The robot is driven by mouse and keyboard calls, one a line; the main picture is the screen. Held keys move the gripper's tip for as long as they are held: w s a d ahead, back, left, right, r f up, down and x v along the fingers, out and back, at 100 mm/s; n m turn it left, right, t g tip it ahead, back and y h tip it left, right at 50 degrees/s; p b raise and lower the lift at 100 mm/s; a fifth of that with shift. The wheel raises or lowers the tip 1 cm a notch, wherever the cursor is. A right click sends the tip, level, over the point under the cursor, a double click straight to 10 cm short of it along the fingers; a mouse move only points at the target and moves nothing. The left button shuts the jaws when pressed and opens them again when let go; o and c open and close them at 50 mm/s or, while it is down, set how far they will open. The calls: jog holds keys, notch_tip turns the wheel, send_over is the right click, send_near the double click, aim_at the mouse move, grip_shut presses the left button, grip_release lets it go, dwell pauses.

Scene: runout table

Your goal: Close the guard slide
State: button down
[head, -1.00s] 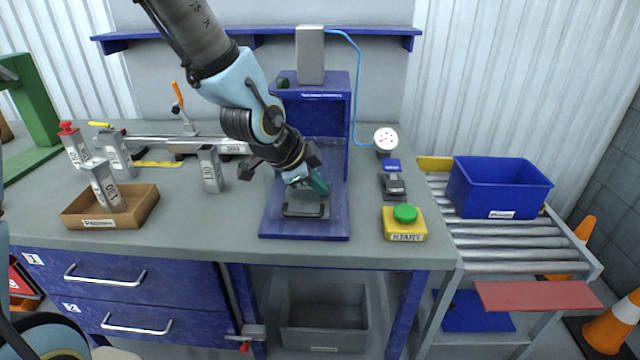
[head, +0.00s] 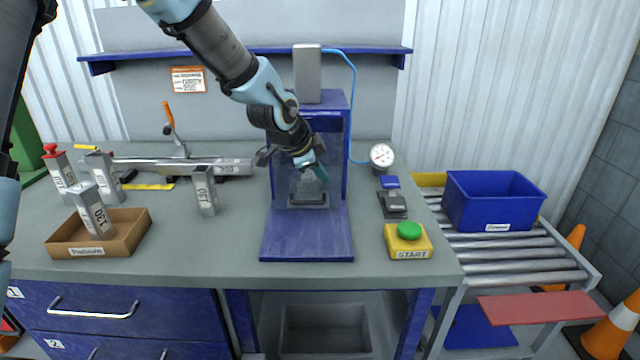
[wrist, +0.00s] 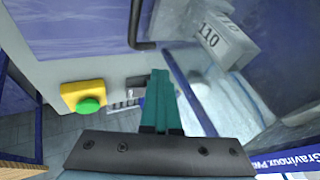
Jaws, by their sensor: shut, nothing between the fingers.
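The guard slide (head: 308,186) is a clear panel with a dark handle at its foot, on the blue base of the press (head: 280,240). It stands at the back of the base, near the press opening. My gripper (head: 320,173) is shut and empty, its teal fingers pointing down just above and right of the handle. In the wrist view, the shut fingers (wrist: 160,80) lie beside the dark handle (wrist: 137,25) and the clear panel (wrist: 190,90). I cannot tell whether they touch. A grey block marked 110 (wrist: 210,38) shows behind the panel.
A yellow START box with a green button (head: 409,240) and a dark switch (head: 392,204) stand right of the press. Marked blocks (head: 206,190) and a brown tray (head: 125,240) lie to the left. A gauge (head: 382,156) stands behind. The front of the press base is clear.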

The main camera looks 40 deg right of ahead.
jog(key=w+d, duration=0.3)
jog(key=shift+w+r+p, duration=0.1)
jog(key=shift+w+p, duration=0.2)
jog(key=shift+w+r, duration=0.1)
jog(key=shift+w, duration=0.05)
dwell(0.3)
